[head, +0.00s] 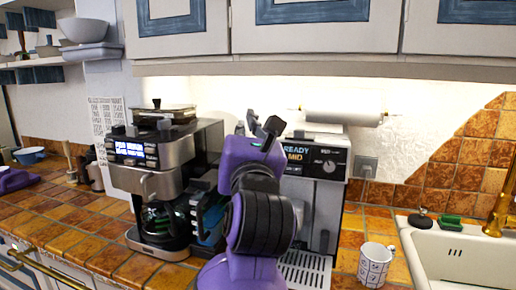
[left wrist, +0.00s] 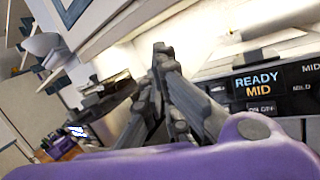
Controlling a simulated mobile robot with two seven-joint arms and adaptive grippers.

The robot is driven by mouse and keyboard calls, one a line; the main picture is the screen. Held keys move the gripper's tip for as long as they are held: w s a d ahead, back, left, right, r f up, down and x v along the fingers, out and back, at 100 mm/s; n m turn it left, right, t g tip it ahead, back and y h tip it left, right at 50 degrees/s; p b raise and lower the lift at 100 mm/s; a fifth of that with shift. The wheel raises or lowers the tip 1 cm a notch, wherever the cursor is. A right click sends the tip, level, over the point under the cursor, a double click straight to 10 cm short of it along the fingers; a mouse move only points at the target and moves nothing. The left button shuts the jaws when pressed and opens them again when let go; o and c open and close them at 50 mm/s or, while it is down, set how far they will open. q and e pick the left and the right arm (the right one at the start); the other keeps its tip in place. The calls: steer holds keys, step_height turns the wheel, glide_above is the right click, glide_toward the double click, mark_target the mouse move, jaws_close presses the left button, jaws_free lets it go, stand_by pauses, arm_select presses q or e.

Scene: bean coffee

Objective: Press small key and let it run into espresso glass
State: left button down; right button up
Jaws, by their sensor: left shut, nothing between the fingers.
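The coffee machine (head: 333,165) with the lit "READY MID" display stands on the tiled counter, partly behind my left arm. The display (left wrist: 257,84) is large at the right of the left wrist view, with small labelled keys around it. I cannot tell which one is the small key. My left gripper (head: 262,122) points up in front of the panel's left end, shut and empty. In the left wrist view its fingers (left wrist: 161,52) are together, left of the display; contact with a key cannot be made out. No espresso glass shows; my arm hides the area under the spout. My right gripper is out of view.
A second coffee maker (head: 170,165) with a glass jug stands at the left. A patterned white cup (head: 375,264) stands right of the drip tray (head: 306,268). A white sink (head: 468,262) is at the far right. Wall cabinets (head: 315,38) hang above.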

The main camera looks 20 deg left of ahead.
arm_select(q)
steer(key=w+f+b, duration=0.3)
steer(key=w+b, duration=0.1)
steer(key=w, duration=0.4)
steer(key=shift+f, duration=0.35)
stand_by(0.4)
steer(key=shift+w, duration=0.1)
stand_by(0.8)
steer(key=shift+w, duration=0.1)
steer(key=shift+w+f, duration=0.2)
steer(key=shift+w, duration=0.05)
steer(key=shift+w+p, duration=0.15)
steer(key=shift+p, duration=0.15)
